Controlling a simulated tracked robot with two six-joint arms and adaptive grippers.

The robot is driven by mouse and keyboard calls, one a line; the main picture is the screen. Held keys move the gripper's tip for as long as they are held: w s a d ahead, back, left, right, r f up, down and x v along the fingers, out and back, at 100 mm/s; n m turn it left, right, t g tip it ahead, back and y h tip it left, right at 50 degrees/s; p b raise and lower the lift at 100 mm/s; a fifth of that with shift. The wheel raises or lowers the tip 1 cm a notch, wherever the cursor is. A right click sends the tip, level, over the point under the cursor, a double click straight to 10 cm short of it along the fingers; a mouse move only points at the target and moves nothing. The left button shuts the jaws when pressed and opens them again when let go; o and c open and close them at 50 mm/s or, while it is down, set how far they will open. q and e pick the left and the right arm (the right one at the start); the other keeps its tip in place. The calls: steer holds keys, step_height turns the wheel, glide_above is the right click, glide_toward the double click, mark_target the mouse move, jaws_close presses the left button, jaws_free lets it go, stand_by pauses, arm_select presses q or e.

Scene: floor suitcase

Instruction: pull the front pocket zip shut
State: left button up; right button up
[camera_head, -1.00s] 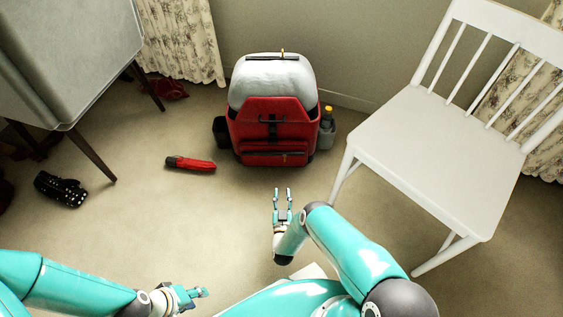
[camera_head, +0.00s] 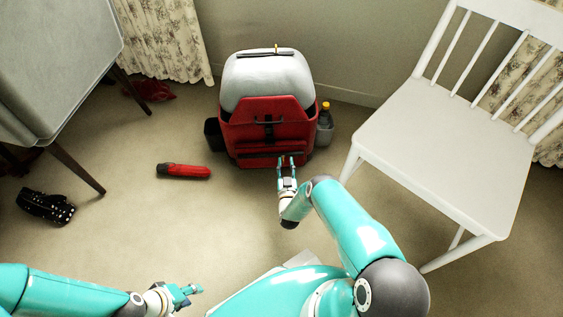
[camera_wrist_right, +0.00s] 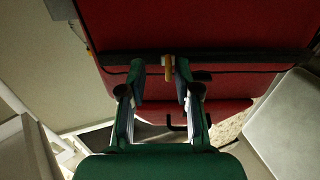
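The red suitcase (camera_head: 240,132) stands upright on the floor by the wall, with a pale grey bulging top. Its front pocket (camera_head: 262,161) is low on the front, with a dark zip line. My right gripper (camera_head: 287,158) is at the pocket's right part and covers some of it. In the right wrist view, a dark zip band (camera_wrist_right: 230,60) crosses the red fabric. A small yellow pull tab (camera_wrist_right: 168,68) sits between the parted fingertips of my right gripper (camera_wrist_right: 160,80), with gaps beside it. My left gripper (camera_head: 190,291) is low at the left, away from the suitcase.
A white chair (camera_head: 440,135) stands to the right, its leg near my right arm. A red-and-black object (camera_head: 183,170) and a black studded item (camera_head: 46,206) lie on the floor at left. A bottle (camera_head: 325,117) is at the suitcase's right side.

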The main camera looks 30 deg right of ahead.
steer(key=shift+w+a, duration=0.15)
steer(key=shift+a, duration=0.1)
steer(key=shift+w+a, duration=0.1)
steer(key=shift+a, duration=0.05)
jaws_close()
